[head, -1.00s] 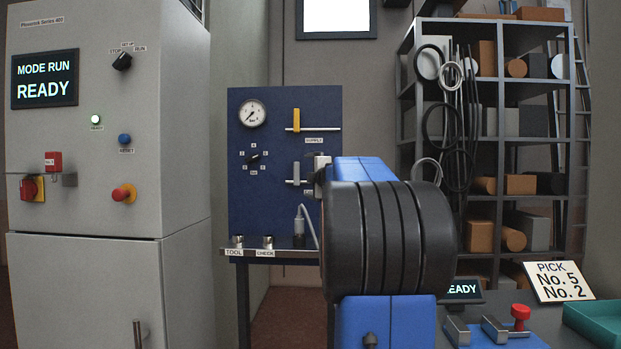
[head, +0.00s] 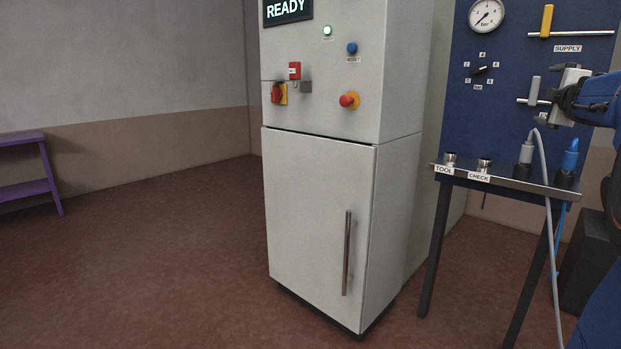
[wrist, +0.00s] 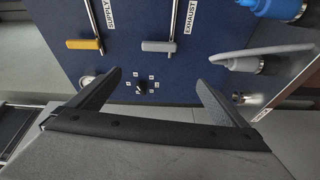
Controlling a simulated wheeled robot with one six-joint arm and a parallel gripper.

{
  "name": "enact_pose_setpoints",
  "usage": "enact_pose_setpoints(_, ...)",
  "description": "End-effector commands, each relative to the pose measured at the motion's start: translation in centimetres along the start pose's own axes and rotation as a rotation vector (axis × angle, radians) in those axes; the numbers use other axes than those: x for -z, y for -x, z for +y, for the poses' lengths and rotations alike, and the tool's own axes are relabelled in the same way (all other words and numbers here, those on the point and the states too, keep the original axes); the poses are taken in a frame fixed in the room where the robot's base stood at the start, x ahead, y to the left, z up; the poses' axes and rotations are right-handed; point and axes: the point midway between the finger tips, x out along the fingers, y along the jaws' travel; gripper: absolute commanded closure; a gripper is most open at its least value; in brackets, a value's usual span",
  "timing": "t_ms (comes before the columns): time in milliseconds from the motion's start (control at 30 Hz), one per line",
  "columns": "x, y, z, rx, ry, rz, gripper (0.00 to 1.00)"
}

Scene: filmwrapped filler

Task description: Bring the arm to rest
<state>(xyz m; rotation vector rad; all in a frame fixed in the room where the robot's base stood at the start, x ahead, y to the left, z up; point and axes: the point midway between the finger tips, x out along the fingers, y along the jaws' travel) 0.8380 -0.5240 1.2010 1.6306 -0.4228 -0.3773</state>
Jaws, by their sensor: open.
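My gripper (head: 565,95) is at the right of the head view, in front of the blue panel (head: 515,115), with my blue arm behind it at the right edge. In the wrist view my gripper (wrist: 159,79) has its two dark fingers wide apart with nothing between them. Beyond the fingers are the panel's yellow-handled supply lever (wrist: 84,44), grey exhaust lever (wrist: 160,46) and black selector knob (wrist: 141,87). The fingers appear apart from the panel. Most of my arm is outside the head view.
A grey cabinet (head: 320,210) with a ready display (head: 287,9) stands left of the panel. Below the panel, a narrow shelf (head: 505,181) holds a grey plug (head: 526,150) and a blue plug (head: 570,157) with hanging cables. A purple bench (head: 25,165) stands far left. Floor between is clear.

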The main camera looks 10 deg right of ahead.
Motion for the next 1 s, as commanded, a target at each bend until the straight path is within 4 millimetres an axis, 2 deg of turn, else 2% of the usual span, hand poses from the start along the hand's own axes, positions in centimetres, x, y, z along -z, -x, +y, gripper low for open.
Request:
enact_pose_setpoints(33, 1.7, 1.4, -0.4, -0.002, -0.051, -0.01, 0.02)
enact_pose_setpoints(100, 3.5, 3.3, -1.5, 0.005, -0.142, -0.04, 0.02)
enact_pose_setpoints(267, 6.9, 8.5, -5.7, 0.065, -0.352, -0.118, 0.02)
enact_pose_setpoints(367, 8.7, 12.2, -9.4, 0.129, -0.476, -0.168, 0.02)
enact_pose_setpoints(600, 12.3, 21.9, -19.8, 0.347, -0.723, -0.285, 0.02)
enact_pose_setpoints(767, 14.4, 28.6, -26.8, 0.517, -0.835, -0.356, 0.02)
enact_pose_setpoints(1000, 16.8, 39.5, -36.5, 0.799, -0.943, -0.455, 0.02)
